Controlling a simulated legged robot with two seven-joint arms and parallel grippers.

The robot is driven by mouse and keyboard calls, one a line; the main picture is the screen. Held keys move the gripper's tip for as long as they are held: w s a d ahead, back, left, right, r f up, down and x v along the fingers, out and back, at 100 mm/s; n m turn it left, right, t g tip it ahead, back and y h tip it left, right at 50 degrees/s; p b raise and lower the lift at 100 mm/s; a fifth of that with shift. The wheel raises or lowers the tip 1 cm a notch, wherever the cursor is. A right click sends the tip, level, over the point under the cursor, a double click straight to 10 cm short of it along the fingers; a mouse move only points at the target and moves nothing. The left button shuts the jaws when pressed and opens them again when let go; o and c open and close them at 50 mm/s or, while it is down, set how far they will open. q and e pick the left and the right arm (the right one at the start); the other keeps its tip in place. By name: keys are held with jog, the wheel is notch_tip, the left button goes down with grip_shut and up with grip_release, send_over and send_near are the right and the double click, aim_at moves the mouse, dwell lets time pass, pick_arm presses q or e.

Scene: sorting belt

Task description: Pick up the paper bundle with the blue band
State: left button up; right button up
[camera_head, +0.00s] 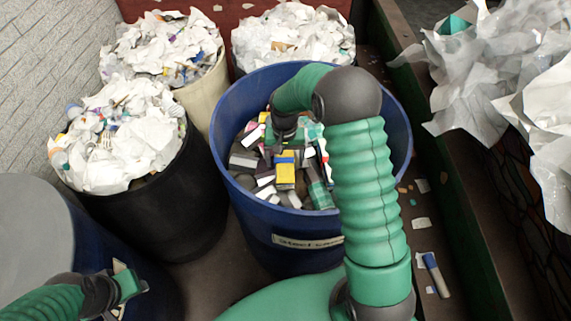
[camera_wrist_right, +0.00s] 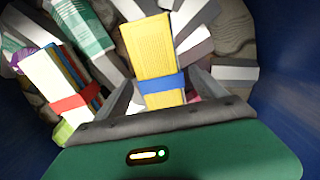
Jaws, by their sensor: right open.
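The paper bundle with the blue band is yellow and lies among other bundles inside the blue barrel, showing in the head view (camera_head: 285,174) and large in the right wrist view (camera_wrist_right: 150,45). Its blue band (camera_wrist_right: 162,84) crosses its near part. My right gripper (camera_head: 286,143) reaches down into the barrel; in the right wrist view its open fingers (camera_wrist_right: 165,88) show on either side of the banded part. I cannot tell whether they touch it. My left gripper (camera_head: 130,284) is at the lower left of the head view, too small to tell its jaws.
The blue barrel (camera_head: 234,118) has a high wall around the bundles. A red-banded bundle (camera_wrist_right: 62,84) and a green-and-white one (camera_wrist_right: 82,28) lie left in the wrist view. A black bin (camera_head: 160,215) heaped with paper stands left. A marker-like object (camera_head: 436,272) lies right.

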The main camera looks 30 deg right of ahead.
jog(key=shift+a+f, duration=0.4)
jog(key=shift+f, duration=0.15)
jog(key=shift+d+f, duration=0.1)
jog(key=shift+d, duration=0.35)
jog(key=c, duration=0.8)
jog(key=shift+a, duration=0.25)
jog(key=c, duration=0.9)
